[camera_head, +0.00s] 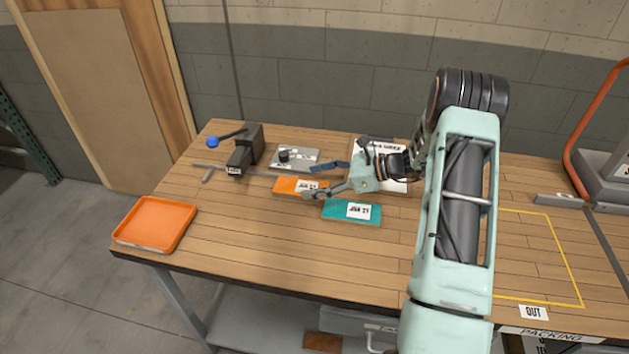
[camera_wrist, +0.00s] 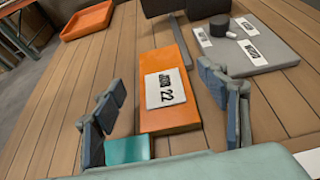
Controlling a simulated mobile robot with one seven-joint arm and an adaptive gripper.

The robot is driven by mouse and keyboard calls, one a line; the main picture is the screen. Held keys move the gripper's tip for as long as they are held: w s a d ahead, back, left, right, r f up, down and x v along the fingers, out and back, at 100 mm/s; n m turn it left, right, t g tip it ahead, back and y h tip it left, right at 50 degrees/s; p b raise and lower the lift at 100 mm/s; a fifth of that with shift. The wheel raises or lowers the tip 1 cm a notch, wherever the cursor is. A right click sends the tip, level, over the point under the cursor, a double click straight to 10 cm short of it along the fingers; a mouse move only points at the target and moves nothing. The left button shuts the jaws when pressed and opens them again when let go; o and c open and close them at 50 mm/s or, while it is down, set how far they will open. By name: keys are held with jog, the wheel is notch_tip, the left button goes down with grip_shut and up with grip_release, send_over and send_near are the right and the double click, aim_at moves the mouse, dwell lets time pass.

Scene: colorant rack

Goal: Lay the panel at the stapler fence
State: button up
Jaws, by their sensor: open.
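The orange panel (camera_head: 286,185) lies flat on the bench with a white label reading "JOB 22" in the wrist view (camera_wrist: 180,115). The teal panel (camera_head: 340,213), labelled "JOB 21", lies beside it; a corner shows in the wrist view (camera_wrist: 127,150). The black stapler (camera_head: 246,145) stands left of the panels. A thin grey strip, apparently the fence (camera_head: 258,174), runs at its base toward the orange panel. My gripper (camera_head: 316,181) is open and empty. Its fingers (camera_wrist: 165,125) straddle the orange panel's near end in the wrist view; contact cannot be told.
A grey plate with a black knob (camera_head: 309,155) lies behind the orange panel. An orange tray (camera_head: 155,225) sits at the bench's front left corner. A labelled white sheet (camera_head: 398,186) lies behind my gripper. The bench front between tray and teal panel is clear.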

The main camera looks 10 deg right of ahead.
jog(key=b+v, duration=0.1)
jog(key=v, duration=1.1)
jog(key=shift+r, duration=0.1)
jog(key=shift+w, duration=0.1)
